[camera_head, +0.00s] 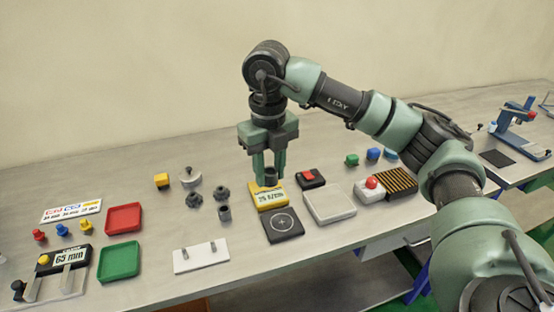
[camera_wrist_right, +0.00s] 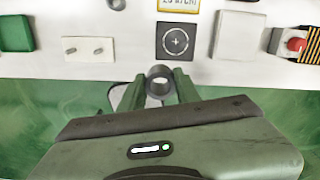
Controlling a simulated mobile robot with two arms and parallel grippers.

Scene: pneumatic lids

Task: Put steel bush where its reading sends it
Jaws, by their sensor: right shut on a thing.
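My right gripper (camera_head: 269,170) is shut on a dark grey hollow steel bush (camera_head: 270,176), held upright above the yellow reading unit. The bush's round open end shows between the fingers in the right wrist view (camera_wrist_right: 160,78). The yellow unit (camera_head: 268,196) has a display that seems to start with 25; its unit is hard to read. A black pad with a ringed cross (camera_head: 283,224) lies in front of it. A card with coloured labels (camera_head: 71,211) lies at the left; its text is too small. A red tray (camera_head: 123,219) and a green tray (camera_head: 119,261) are beside it. My left gripper is out of view.
Several grey metal parts (camera_head: 194,200) stand left of the yellow unit. A white plate with two pins (camera_head: 201,256) is near the front edge. A 65 mm gauge (camera_head: 68,258) is at far left. Right are a white block (camera_head: 328,204) and a red button (camera_head: 371,182).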

